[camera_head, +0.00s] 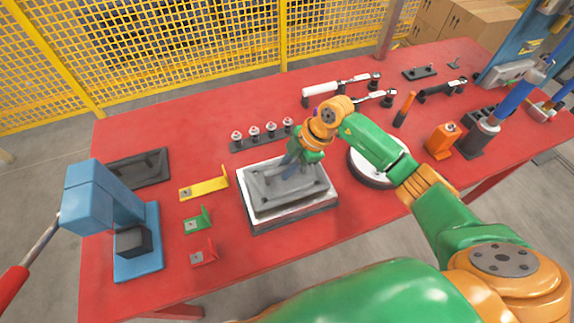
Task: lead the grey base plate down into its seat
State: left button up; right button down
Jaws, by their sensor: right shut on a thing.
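The grey base plate (262,193) is a shallow grey piece with raised parts. It lies over a white-rimmed block with a dark lower edge (262,222), which looks like its seat. The plate appears roughly in line with this block; I cannot tell whether it rests fully in it or is slightly above. My right gripper (290,166) reaches down from the back right and is shut on the plate's raised middle part. The fingertips are partly hidden by the wrist and the plate. My left gripper is not in view.
A row of several small bolts (262,135) stands just behind the plate. Yellow (205,188), green (198,221) and red (204,255) brackets lie left of it. A blue lever press (138,245) stands farther left. A round white-topped disc (371,169) sits close on the right.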

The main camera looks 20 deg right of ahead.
jog(key=shift+f+b, duration=0.45)
jog(key=shift+f, duration=0.3)
jog(key=c, duration=0.7)
grip_release()
jog(key=shift+s, duration=0.1)
jog(key=b+v, duration=0.1)
jog(key=v, duration=0.5)
jog(key=shift+d+r, duration=0.1)
jog(key=shift+r, duration=0.1)
jog(key=shift+s+d+r, duration=0.1)
jog(key=shift+r, duration=0.25)
